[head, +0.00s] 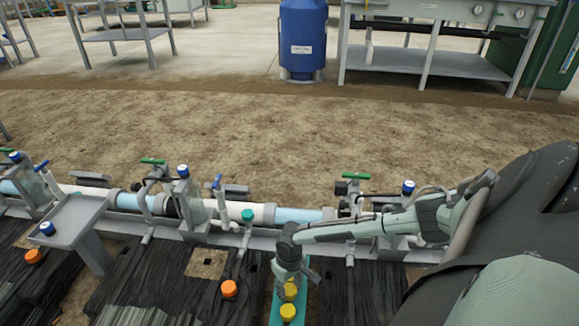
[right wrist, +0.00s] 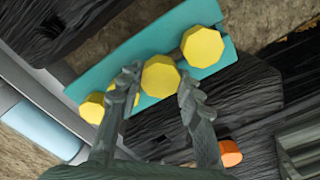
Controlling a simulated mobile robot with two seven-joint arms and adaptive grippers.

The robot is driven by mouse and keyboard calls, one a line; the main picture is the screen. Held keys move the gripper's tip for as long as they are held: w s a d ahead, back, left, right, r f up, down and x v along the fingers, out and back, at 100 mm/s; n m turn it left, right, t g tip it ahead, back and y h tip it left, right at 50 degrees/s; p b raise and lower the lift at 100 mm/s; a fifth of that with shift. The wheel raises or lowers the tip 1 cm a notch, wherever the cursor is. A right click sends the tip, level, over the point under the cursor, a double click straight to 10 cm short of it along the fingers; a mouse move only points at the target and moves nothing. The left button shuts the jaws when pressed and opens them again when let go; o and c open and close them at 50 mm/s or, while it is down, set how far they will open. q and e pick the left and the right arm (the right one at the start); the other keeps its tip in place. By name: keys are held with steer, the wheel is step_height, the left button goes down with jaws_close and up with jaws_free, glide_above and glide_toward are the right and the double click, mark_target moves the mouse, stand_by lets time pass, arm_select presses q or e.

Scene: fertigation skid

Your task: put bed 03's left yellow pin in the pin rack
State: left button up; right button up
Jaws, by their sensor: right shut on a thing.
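A teal strip, which looks like the pin rack (head: 276,308), lies between dark bed covers at the bottom middle of the head view. It also shows in the right wrist view (right wrist: 150,45) with three yellow pins on or over it. My right gripper (right wrist: 160,80) points down over the strip, its fingers shut on the middle yellow pin (right wrist: 161,76). Another yellow pin (right wrist: 203,47) stands towards one end, and a third yellow pin (right wrist: 92,108) is partly behind a finger. I cannot tell whether the held pin is seated. My left gripper is out of view.
Orange pins (head: 229,288) stand on the dark bed covers (head: 150,285). A pipe run (head: 262,213) with valves crosses behind the strip. A small grey stand (head: 72,218) with a blue-capped item is at left. Bare soil beyond is clear.

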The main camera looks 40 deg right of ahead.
steer(key=shift+f, duration=0.2)
stand_by(0.3)
steer(key=shift+f+b, duration=0.4)
steer(key=shift+f, duration=0.2)
steer(key=o, duration=1.2)
